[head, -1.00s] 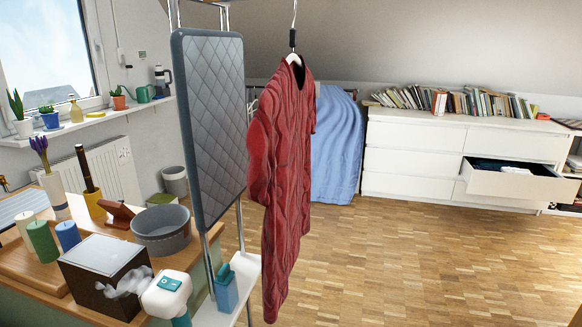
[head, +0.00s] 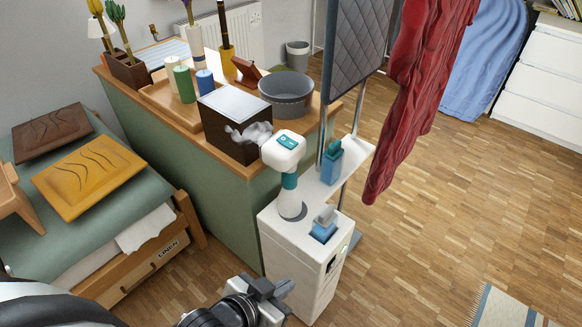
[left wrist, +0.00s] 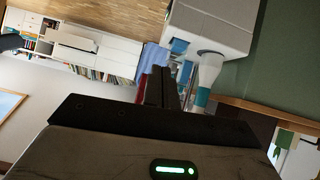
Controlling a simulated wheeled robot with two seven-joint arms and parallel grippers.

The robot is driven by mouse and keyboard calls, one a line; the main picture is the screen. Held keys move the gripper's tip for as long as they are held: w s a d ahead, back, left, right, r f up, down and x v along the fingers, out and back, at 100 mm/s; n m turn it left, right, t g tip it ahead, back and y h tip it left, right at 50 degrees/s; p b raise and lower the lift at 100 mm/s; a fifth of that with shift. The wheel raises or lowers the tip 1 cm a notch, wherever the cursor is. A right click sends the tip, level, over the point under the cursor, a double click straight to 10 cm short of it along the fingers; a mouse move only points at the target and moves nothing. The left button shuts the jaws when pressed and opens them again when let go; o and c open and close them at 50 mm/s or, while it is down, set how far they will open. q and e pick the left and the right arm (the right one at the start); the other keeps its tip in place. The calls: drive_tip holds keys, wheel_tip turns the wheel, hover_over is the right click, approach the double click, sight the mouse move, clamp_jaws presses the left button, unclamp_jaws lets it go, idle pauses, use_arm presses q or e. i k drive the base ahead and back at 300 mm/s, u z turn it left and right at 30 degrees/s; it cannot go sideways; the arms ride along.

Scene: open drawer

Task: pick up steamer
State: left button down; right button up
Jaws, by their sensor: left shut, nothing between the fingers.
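The steamer (head: 289,195) is white and teal, with a bulky head on top and a narrower handle below. It stands upright on a white base unit (head: 300,262). In the left wrist view the steamer (left wrist: 208,72) appears upside down, above and right of my fingers. My left gripper (head: 283,291) is at the bottom of the head view, in front of and below the steamer, apart from it. Its fingers (left wrist: 160,88) are together and empty. My right gripper is in neither view.
A wooden-topped counter (head: 155,80) with a tissue box (head: 222,135) and grey bowl (head: 287,100) is behind left. A red garment (head: 425,90) hangs to the right beside a quilted board (head: 353,45).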

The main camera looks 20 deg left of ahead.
sight(280, 158)
drive_tip(key=z, duration=1.85)
drive_tip(key=k, duration=1.6)
drive_tip(key=u, duration=1.9)
drive_tip(key=i, duration=1)
